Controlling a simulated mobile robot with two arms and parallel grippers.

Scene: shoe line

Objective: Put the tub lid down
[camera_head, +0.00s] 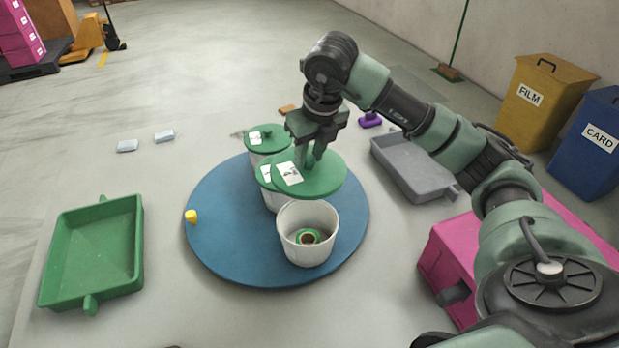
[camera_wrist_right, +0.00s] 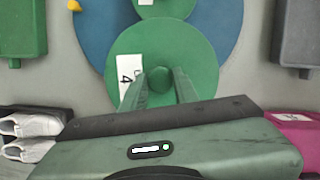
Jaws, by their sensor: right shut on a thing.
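My right gripper (camera_head: 312,160) is shut on the knob of a round green tub lid (camera_head: 325,180) with a white label. It holds the lid above the blue round mat (camera_head: 215,225), just behind an open white tub (camera_head: 308,255). A green and brown roll lies inside that tub. In the right wrist view the lid (camera_wrist_right: 195,60) fills the middle, with the knob between the fingers (camera_wrist_right: 160,85). Two more white tubs stand behind, the back one with a green lid (camera_head: 262,137) on; the middle one is partly hidden by the held lid. My left gripper is not in view.
A green tray (camera_head: 95,250) lies at the left and a grey tray (camera_head: 410,165) at the right. A pink box (camera_head: 450,250) stands near my right arm. A small yellow object (camera_head: 191,216) is on the mat's left edge. The mat's left part is clear.

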